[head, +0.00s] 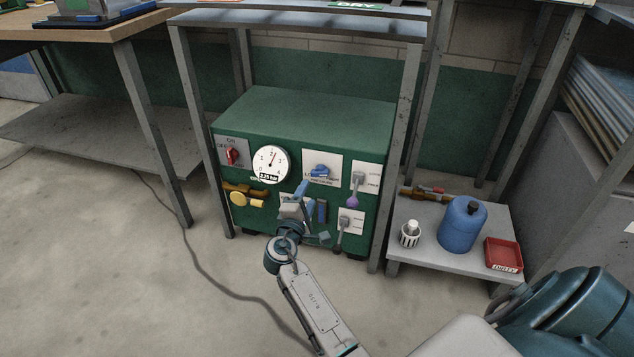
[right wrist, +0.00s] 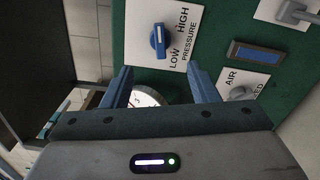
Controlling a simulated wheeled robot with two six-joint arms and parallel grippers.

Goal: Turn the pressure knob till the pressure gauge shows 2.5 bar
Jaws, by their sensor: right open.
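The blue pressure knob (head: 319,171) sits on a white plate on the green box's front. In the right wrist view the knob (right wrist: 158,41) lies beyond the fingertips, between the words LOW and HIGH. The round white pressure gauge (head: 271,164) is left of it. My right gripper (head: 299,206) is open and empty, below and left of the knob in the head view. Its two blue fingers (right wrist: 161,86) are apart and clear of the knob. My left gripper is out of view.
A red switch (head: 232,156), a yellow valve handle (head: 248,199) and a purple-tipped lever (head: 354,189) are on the same front. Metal legs frame the green box (head: 310,115). A low shelf at right bears a blue jug (head: 462,226) and a red tray (head: 503,254).

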